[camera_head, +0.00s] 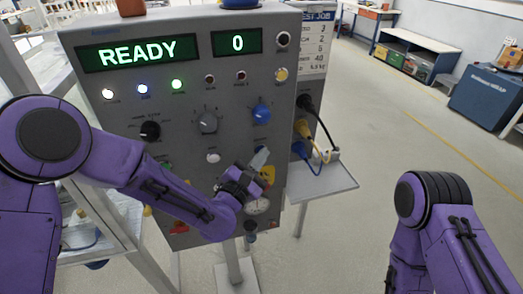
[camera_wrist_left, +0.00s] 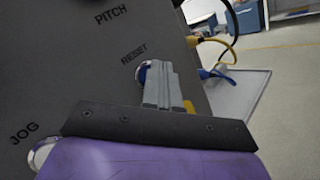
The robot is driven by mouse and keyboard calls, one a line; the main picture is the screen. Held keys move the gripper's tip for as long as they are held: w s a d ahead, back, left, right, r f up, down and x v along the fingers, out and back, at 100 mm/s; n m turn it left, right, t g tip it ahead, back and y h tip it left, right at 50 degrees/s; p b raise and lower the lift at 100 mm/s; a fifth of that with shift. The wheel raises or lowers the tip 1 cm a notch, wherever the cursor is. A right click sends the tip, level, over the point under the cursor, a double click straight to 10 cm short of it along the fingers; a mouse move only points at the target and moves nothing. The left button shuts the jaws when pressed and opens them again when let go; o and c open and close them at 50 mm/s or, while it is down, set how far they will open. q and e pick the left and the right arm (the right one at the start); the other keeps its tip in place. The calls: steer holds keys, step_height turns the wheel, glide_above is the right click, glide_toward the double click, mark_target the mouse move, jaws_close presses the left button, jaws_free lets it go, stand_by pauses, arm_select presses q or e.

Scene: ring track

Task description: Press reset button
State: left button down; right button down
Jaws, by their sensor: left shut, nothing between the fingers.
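The grey control panel (camera_head: 190,105) shows a green "READY" display and a "0". My left gripper (camera_head: 260,158) is shut and empty at the lower right part of the panel front. In the left wrist view its closed fingertips (camera_wrist_left: 158,68) lie over a round button just below the "RESET" label (camera_wrist_left: 134,54). Only the left edge of this reset button (camera_wrist_left: 142,74), a pale rim with some blue, shows beside the fingers. Whether the tips touch it cannot be told.
Yellow and blue cables (camera_head: 306,150) plug into the panel's right side above a small shelf (camera_head: 322,181). Open floor lies to the right.

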arm_select(q)
steer(key=shift+s, duration=0.15)
steer(key=shift+s+d, duration=0.25)
steer(key=shift+s, duration=0.4)
steer(key=shift+s+d+b, duration=0.25)
steer(key=shift+s, duration=0.55)
steer(key=shift+s+d+b, duration=0.2)
steer(key=shift+s+d, duration=0.05)
steer(key=shift+s, duration=0.5)
steer(key=shift+s+d+b, duration=0.25)
steer(key=shift+s, duration=0.55)
